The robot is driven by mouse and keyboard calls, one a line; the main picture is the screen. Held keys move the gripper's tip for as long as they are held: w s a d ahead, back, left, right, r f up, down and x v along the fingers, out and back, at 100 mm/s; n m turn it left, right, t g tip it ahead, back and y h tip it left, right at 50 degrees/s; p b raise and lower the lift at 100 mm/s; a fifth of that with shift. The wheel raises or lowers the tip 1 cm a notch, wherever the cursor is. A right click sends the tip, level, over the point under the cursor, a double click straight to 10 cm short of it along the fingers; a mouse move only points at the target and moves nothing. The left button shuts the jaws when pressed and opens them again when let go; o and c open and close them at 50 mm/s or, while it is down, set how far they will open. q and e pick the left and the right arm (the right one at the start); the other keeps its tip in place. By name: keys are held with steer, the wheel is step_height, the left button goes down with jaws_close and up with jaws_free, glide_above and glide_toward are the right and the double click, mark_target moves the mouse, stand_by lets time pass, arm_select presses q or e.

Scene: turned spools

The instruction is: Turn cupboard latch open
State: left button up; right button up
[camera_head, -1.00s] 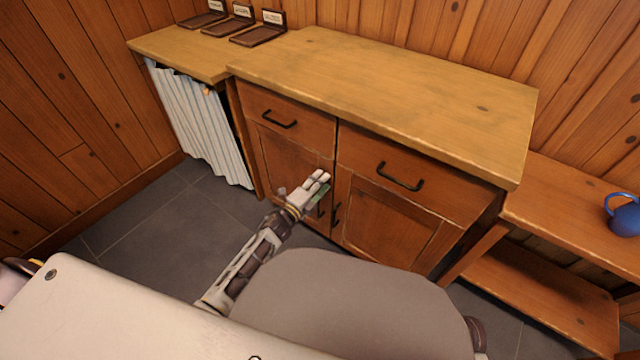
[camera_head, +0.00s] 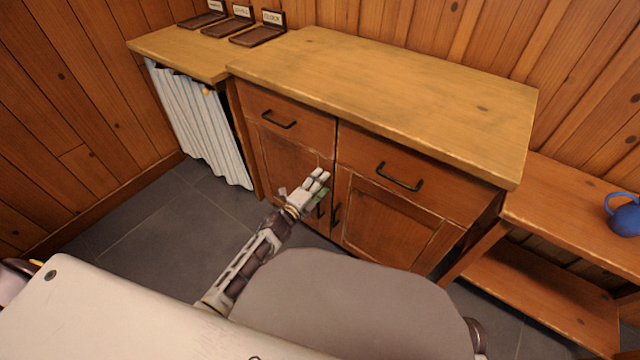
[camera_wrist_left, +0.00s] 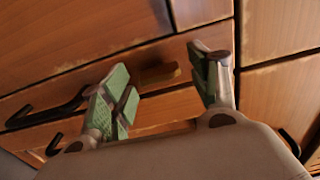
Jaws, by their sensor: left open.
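The wooden cupboard (camera_head: 290,165) stands ahead with two drawers over two doors. A small brown wooden latch (camera_wrist_left: 159,74) shows in the left wrist view, on the cupboard front near the seam between the doors. My left gripper (camera_head: 320,180) is at the cupboard front, by the top of the doors' meeting edge. It is open, its green-padded fingers on either side of the latch in the left wrist view; I cannot tell whether they touch it. In the head view the gripper hides the latch. My right gripper is not in view.
Black handles sit on the drawers (camera_head: 400,177) and doors (camera_head: 336,213). A striped curtain (camera_head: 200,125) hangs at the left. Several dark trays (camera_head: 258,36) lie at the back left. The cupboard top is bare.

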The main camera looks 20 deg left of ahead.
arm_select(q)
steer(key=shift+s, duration=0.1)
steer(key=v, duration=1.1)
steer(key=shift+s+a, duration=0.15)
steer(key=shift+s, duration=0.25)
stand_by(0.3)
stand_by(0.6)
